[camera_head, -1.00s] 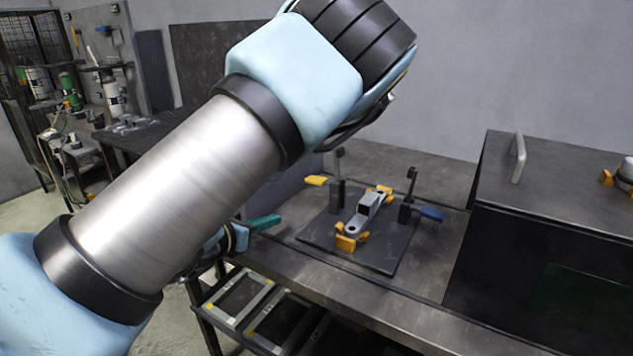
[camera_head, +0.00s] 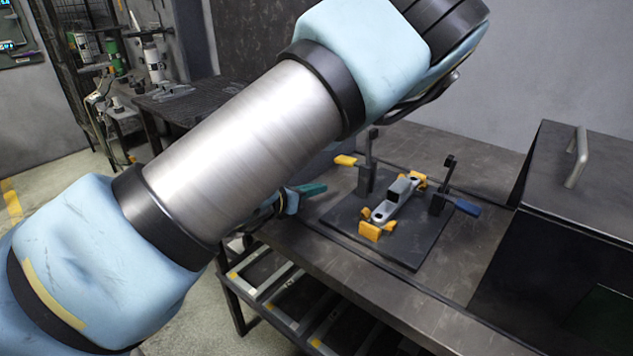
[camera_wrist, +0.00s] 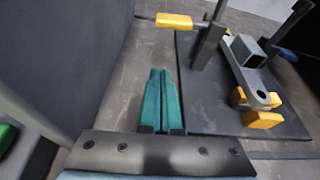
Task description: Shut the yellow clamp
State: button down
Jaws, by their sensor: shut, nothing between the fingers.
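The yellow clamp shows its yellow handle (camera_head: 345,160) at the back left of a dark fixture plate (camera_head: 410,250), with its dark arm standing upright. The handle also shows near the top of the wrist view (camera_wrist: 174,20). A second clamp with a blue handle (camera_head: 466,207) stands on the plate's right side, its arm also upright. A grey metal bracket (camera_head: 397,203) sits between them on yellow-orange supports (camera_head: 376,231). My gripper (camera_head: 316,188) has teal fingers, shut and empty. In the wrist view my gripper (camera_wrist: 163,75) is left of the plate, pointing toward the yellow handle, apart from it.
A large dark box with a metal handle (camera_head: 577,157) stands right of the fixture. A dark upright panel (camera_wrist: 60,60) is close on the left in the wrist view. Frames or trays (camera_head: 290,290) lie under the bench. Bare bench top shows behind the plate.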

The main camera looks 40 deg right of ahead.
aim_at(334, 193)
jog(key=p+x, duration=0.2)
jog(key=x, duration=0.5)
jog(key=shift+d+r, duration=0.1)
notch_tip(334, 193, up, 3)
jog(key=shift+w+d+f+p, duration=0.1)
jog(key=shift+w+f+p, duration=0.1)
jog(key=shift+p, duration=0.6)
jog(key=shift+r+p, duration=0.35)
jog(key=shift+r, duration=0.2)
jog(key=shift+d, duration=0.1)
